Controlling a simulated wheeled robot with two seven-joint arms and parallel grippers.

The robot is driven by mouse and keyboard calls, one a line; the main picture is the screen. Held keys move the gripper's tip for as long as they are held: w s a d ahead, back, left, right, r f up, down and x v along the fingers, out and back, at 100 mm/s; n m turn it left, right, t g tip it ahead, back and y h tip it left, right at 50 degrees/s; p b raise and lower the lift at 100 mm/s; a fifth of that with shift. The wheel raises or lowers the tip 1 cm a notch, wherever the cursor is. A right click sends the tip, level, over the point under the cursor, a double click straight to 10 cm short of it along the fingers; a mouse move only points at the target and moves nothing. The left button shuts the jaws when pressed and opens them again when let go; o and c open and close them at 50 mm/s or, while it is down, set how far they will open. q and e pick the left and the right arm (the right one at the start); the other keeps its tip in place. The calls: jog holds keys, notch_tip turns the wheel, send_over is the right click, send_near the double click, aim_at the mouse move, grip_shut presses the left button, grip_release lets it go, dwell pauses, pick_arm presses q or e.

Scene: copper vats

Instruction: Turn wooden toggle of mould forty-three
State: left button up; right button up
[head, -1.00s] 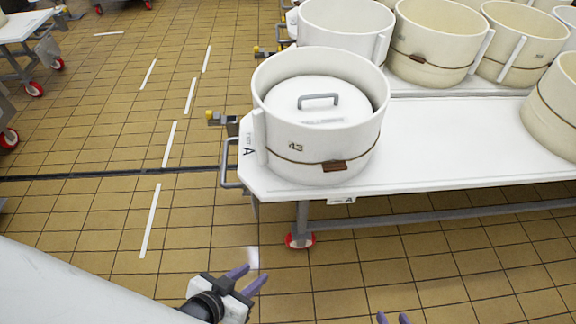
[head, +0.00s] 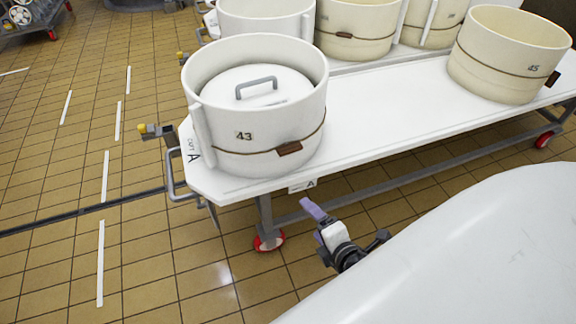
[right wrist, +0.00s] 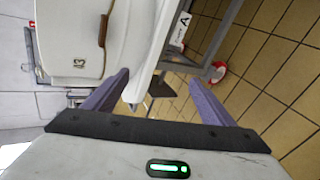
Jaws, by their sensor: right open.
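Mould 43 (head: 270,117) is a white round tub at the left end of the white table, with a lid inside that has a grey handle. A cord runs round it, with a brown wooden toggle (head: 289,149) on the front side. In the right wrist view the mould (right wrist: 75,50) appears turned sideways at upper left, with its toggle (right wrist: 103,30) near the top. My right gripper (head: 308,206) is below and in front of the table edge, apart from the mould. In the right wrist view its two purple fingers (right wrist: 160,95) are spread with nothing held between them. My left gripper is out of view.
The white table (head: 400,110) has a clear stretch right of mould 43. Mould 45 (head: 510,60) stands further right, and several more moulds stand behind. A grey frame rail and red caster (head: 268,242) lie below the tabletop. Tiled floor is open at left.

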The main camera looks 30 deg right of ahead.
aim_at(292, 151)
jog(key=w+d+r+n+t+b, duration=0.1)
jog(key=w+d+n+t+b, duration=0.1)
jog(key=w+n, duration=0.3)
jog(key=w+d+r+n+t+b, duration=0.2)
jog(key=w+n, duration=0.4)
jog(key=w, duration=0.1)
jog(key=w+d+r+n+t+b, duration=0.2)
jog(key=w+n, duration=0.3)
jog(key=w, duration=0.1)
jog(key=shift+w+r+h, duration=0.15)
jog(key=shift+w+h, duration=0.1)
jog(key=shift+h, duration=0.05)
jog(key=c, duration=1.1)
